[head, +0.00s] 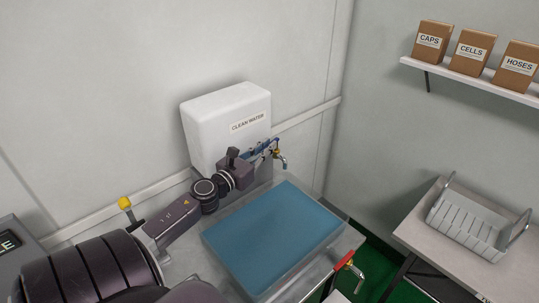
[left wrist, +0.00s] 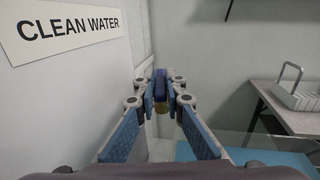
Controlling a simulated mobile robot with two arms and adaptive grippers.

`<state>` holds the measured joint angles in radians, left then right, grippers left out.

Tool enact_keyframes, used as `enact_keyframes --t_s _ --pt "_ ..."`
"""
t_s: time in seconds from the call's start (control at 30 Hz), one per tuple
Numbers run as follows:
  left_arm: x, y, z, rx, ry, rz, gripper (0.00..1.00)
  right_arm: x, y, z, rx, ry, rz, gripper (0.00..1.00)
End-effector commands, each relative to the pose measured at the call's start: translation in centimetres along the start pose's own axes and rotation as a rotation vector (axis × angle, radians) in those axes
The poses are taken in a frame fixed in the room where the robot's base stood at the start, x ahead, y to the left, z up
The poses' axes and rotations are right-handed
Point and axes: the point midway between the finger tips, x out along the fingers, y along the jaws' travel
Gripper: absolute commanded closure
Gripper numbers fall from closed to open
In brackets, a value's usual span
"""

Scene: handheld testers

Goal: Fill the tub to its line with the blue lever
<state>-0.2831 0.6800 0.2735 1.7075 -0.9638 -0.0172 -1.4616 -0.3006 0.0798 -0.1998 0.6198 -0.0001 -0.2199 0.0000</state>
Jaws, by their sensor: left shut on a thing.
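The white CLEAN WATER tank (head: 228,120) stands against the wall, with a brass tap (head: 282,160) at its right side. My left gripper (head: 266,148) is shut on the blue lever (head: 272,142) above that tap. In the left wrist view, the fingers close on the blue lever (left wrist: 160,84), with brass just below it. The clear tub (head: 357,240) sits below and in front of the tank and holds blue water (head: 272,235). The fill line cannot be made out. Whether water runs from the tap is too small to tell. My right gripper is not in view.
A red lever (head: 344,260) with another tap is at the tub's lower right. A yellow knob (head: 125,203) stands left of my arm. A bench with a white basket (head: 466,228) is at right. Boxes sit on a high shelf (head: 475,80).

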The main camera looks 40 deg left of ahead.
Motion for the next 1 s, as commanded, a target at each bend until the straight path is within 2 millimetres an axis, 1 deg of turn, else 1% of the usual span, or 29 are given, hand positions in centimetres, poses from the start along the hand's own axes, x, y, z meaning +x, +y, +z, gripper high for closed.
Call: enact_keyframes --t_s 0.03,0.2,0.4,0.77,0.8,0.93,1.0 --pt "0.0 0.3 -0.5 0.004 -0.001 -0.022 1.00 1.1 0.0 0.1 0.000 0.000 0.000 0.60" --pt "0.0 0.5 -0.3 0.001 -0.001 -0.080 1.00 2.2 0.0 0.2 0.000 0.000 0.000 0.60" --pt "0.0 0.6 0.0 -0.001 -0.002 -0.108 1.00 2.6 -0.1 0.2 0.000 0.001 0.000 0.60" --pt "0.1 0.6 0.1 0.000 -0.002 -0.109 1.00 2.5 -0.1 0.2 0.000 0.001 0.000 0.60" --pt "0.1 0.6 0.1 0.000 -0.002 -0.109 0.86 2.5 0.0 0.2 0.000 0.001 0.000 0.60" --pt "0.1 0.6 0.1 0.000 -0.002 -0.109 0.72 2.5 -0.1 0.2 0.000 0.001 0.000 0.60" --pt "0.1 0.6 0.1 0.000 -0.002 -0.109 0.72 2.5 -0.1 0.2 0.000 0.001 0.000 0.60"
